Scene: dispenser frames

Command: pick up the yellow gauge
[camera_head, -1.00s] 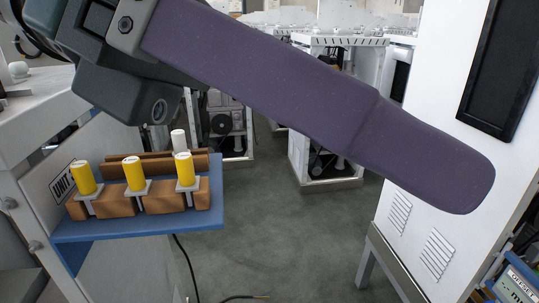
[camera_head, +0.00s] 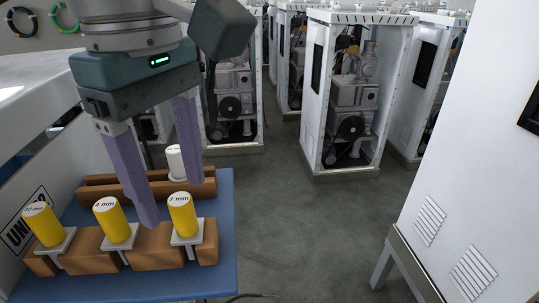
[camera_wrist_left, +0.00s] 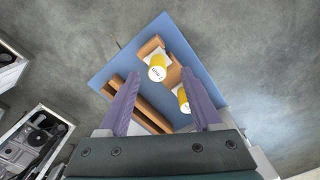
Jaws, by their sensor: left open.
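Three yellow gauges with white tops stand in a row in the front brown rack (camera_head: 155,248): a left one (camera_head: 45,226), a middle one (camera_head: 112,222) marked 4 mm and a right one (camera_head: 182,216) marked 7 mm. Each sits on a white square holder. My left gripper (camera_head: 170,188) is open and empty, its purple fingers pointing down. One fingertip overlaps the space between the middle and right gauges; the other shows farther back. In the left wrist view, my left gripper (camera_wrist_left: 151,63) frames one yellow gauge (camera_wrist_left: 157,73), with another (camera_wrist_left: 182,98) below it, partly hidden. My right gripper is not visible.
A white gauge (camera_head: 175,162) stands at the back brown rack (camera_head: 97,189). Both racks rest on a blue shelf (camera_head: 226,240) fixed to a white panel at left. White machine cabinets (camera_head: 317,100) stand behind. A white cabinet (camera_head: 470,190) is at right; grey floor lies between.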

